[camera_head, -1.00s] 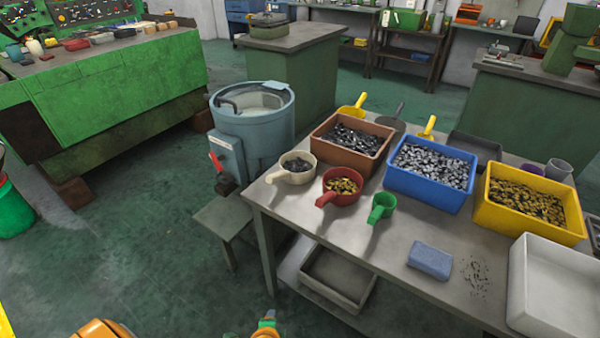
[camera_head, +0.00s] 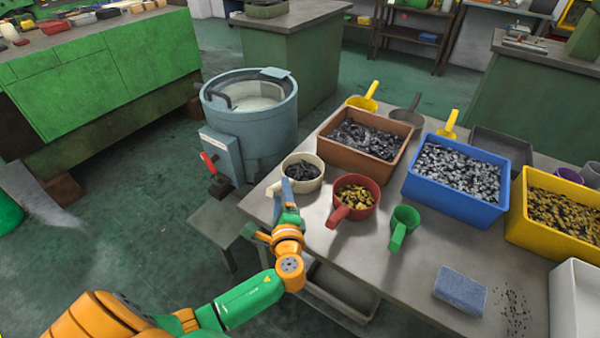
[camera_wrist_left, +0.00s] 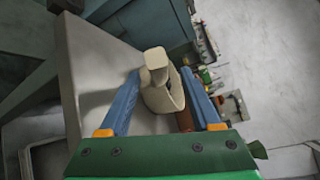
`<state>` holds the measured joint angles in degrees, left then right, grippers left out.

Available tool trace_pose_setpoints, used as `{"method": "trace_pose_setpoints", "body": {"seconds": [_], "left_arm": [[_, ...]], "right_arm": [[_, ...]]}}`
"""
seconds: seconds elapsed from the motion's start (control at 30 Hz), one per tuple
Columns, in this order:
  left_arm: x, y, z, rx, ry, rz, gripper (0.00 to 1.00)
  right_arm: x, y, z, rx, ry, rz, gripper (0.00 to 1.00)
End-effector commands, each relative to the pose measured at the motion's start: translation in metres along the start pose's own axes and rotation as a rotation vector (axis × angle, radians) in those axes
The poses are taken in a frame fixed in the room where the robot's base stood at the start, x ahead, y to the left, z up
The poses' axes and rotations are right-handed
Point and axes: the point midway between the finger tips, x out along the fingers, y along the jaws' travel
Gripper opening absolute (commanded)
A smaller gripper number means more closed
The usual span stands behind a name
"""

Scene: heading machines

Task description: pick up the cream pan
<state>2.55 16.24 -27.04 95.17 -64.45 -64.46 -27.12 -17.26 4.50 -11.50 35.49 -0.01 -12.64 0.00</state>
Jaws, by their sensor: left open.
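The cream pan (camera_head: 305,170) stands at the near left corner of the metal table in the head view, with dark metal pieces inside. In the left wrist view, the cream pan (camera_wrist_left: 163,92) shows its handle pointing toward the camera, between the two blue fingers. My left gripper (camera_head: 284,188) is at the pan's handle side; it also shows in the left wrist view (camera_wrist_left: 165,95), with its fingers apart on either side of the handle. Whether a finger touches the handle cannot be told. My right gripper is not in view.
A red pan (camera_head: 352,197) and a green scoop (camera_head: 403,224) stand right of the cream pan. Behind are a brown bin (camera_head: 335,150) and a blue bin (camera_head: 455,205). A blue-grey tub machine (camera_head: 248,135) stands left of the table. A blue block (camera_head: 460,290) lies nearer.

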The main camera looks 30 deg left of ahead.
Motion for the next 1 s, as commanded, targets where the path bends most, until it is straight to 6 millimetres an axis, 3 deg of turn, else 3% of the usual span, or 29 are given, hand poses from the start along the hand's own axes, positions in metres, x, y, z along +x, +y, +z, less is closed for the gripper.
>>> {"method": "trace_pose_setpoints", "body": {"seconds": [0.17, 0.4, 0.63, 1.0], "left_arm": [[0.03, -0.002, -0.002, 0.0, 0.001, 0.001, 0.64], [0.033, -0.001, -0.002, -0.001, 0.003, 0.002, 0.64], [0.033, -0.001, -0.002, -0.001, 0.003, 0.002, 0.02], [0.033, -0.004, -0.001, -0.002, 0.003, 0.001, 0.0]], "right_arm": [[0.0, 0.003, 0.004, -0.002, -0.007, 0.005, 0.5], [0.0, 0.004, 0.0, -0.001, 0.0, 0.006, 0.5], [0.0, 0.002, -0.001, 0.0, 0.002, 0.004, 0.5], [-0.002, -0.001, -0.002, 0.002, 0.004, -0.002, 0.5]]}}
